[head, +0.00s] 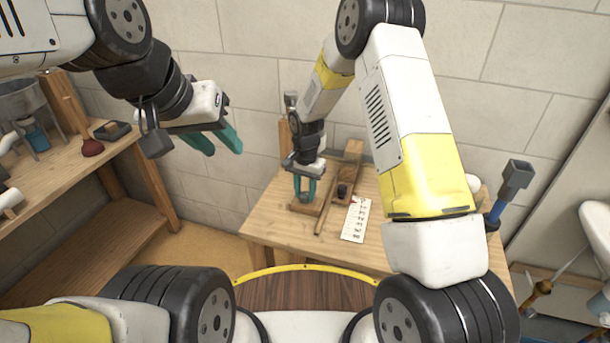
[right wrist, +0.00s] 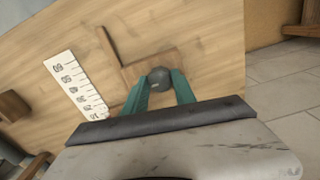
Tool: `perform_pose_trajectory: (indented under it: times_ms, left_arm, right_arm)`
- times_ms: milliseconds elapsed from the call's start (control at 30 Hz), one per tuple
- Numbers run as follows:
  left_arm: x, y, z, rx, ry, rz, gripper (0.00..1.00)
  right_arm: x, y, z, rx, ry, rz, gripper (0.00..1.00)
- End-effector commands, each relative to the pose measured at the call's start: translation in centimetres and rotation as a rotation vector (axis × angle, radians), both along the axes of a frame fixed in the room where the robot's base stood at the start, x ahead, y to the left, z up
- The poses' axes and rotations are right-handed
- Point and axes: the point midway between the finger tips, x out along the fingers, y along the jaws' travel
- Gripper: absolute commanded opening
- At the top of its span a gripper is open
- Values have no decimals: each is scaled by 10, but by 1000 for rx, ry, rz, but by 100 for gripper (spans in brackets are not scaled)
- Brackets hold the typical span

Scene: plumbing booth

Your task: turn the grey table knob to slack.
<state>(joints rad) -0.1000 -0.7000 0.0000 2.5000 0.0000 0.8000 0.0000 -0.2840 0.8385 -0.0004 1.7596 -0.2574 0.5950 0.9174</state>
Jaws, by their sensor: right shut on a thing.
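The grey knob (right wrist: 159,76) sits on a small wooden block (right wrist: 137,72) on the table in the right wrist view. My right gripper (right wrist: 164,92) points down at it, with its two teal fingers closed on the knob's sides. In the head view the right gripper (head: 304,192) is over the wooden block (head: 303,208), and the knob (head: 305,198) shows small and partly hidden between the fingers. My left gripper (head: 219,142) hangs in the air to the left of the table; its teal fingers are apart and nothing shows between them.
The wooden table (head: 275,228) also bears a white card with printed numbers (head: 355,218), a thin wooden stick (head: 325,212) beside the block, and a wooden piece (head: 350,163) farther back. A shelf (head: 60,160) with a dark red plunger cup (head: 92,148) stands at left.

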Motion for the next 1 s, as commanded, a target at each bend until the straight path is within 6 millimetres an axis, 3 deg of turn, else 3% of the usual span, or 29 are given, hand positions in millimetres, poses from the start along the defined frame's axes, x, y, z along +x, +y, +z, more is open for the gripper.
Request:
perform_pose_trajectory:
  times_ms: [1000]
  left_arm:
    - [0, 0, 0, 0, 0, 0, 36]
  right_arm:
    - [0, 0, 0, 2, 2, 889, 0]
